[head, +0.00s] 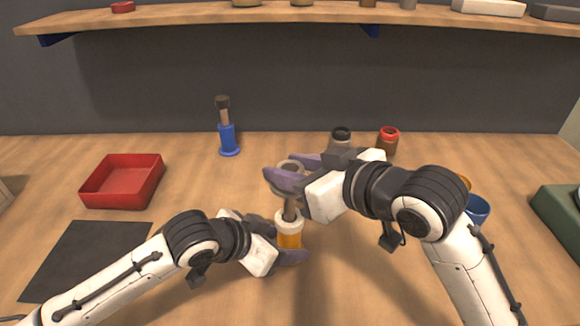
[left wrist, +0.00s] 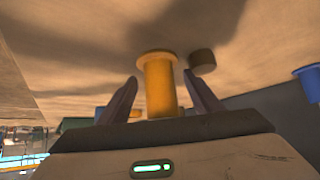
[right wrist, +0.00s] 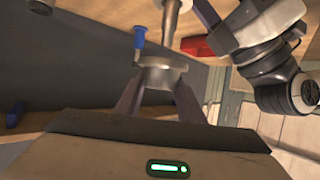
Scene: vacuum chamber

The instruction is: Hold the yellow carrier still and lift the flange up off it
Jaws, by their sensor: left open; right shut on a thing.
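The yellow carrier (head: 290,239) stands upright on the table, with a pale collar and a grey post above it. My left gripper (head: 283,242) is low at the carrier, open, its fingers on either side. The left wrist view shows the carrier (left wrist: 160,88) between the fingers, with a gap beside each. My right gripper (head: 290,175) is shut on the grey flange (head: 289,165), above the carrier. The right wrist view shows the flange (right wrist: 161,66) between the fingers, near the post's end (right wrist: 170,18). Whether flange and post still touch I cannot tell.
A blue carrier (head: 228,137) with a dark-topped post stands behind left. A red tray (head: 122,182) and a dark mat (head: 85,258) lie left. Dark (head: 341,136) and red-topped (head: 388,138) jars stand behind my right arm. A blue cup (head: 478,210) and green box (head: 562,222) are right.

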